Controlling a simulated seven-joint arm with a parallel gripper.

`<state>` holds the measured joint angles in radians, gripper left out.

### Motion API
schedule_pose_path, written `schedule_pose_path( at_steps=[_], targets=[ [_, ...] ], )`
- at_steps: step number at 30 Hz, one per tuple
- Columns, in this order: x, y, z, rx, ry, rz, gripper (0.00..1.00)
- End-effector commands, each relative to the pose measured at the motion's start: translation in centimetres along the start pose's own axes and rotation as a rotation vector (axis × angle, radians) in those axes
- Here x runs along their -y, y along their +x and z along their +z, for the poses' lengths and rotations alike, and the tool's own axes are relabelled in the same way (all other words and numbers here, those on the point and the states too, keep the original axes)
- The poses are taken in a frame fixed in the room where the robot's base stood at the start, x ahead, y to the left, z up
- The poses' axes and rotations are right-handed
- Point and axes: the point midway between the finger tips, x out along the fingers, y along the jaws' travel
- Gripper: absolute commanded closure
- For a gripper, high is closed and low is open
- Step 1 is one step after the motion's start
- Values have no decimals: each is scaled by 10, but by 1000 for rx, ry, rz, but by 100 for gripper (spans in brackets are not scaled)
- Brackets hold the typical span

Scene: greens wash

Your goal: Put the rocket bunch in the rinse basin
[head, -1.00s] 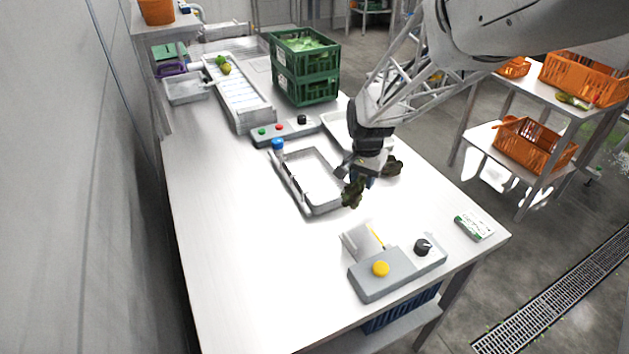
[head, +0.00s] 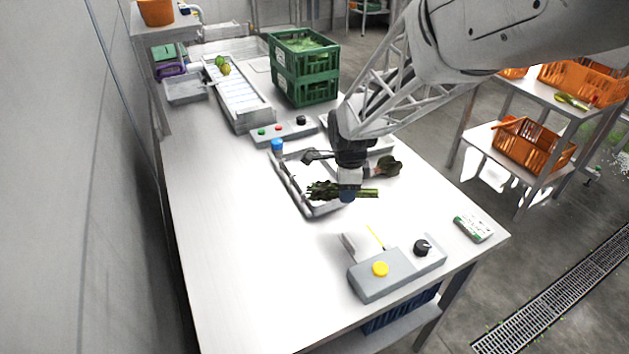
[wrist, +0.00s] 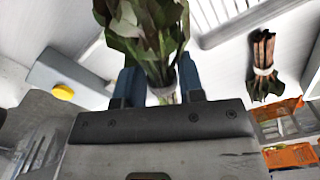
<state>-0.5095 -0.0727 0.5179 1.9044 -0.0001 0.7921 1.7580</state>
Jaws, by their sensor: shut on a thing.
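My gripper (head: 348,193) is shut on a leafy green bunch, which I take to be the rocket bunch (head: 322,190). In the wrist view the bunch (wrist: 145,28) sits between the blue fingers (wrist: 160,88), with a pale band near the grip. In the head view it lies roughly level, leaves to the left, across the near right part of the rinse basin (head: 286,186). The basin is a shallow grey tray with a blue-topped fitting (head: 277,146) at its far left corner. The bunch looks above the rim; its exact height is unclear. My arm hides the basin's right side.
A second bunch (head: 389,167) with brownish stems lies on the table right of my gripper. A grey box with a yellow button (head: 381,269) and black knob stands nearer. A button panel (head: 284,131) and green crates (head: 305,68) stand behind. The table's left side is clear.

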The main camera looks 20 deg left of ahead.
Motion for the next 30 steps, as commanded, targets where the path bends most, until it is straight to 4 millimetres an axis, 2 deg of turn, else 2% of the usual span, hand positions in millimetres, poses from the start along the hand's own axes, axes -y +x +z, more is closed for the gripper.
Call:
schedule_pose_path(
  at_steps=[24, 30],
  targets=[
    [-26, 7, 30, 0, 847, 0, 89],
    [-31, 9, 36, 0, 1008, 0, 89]
  ],
)
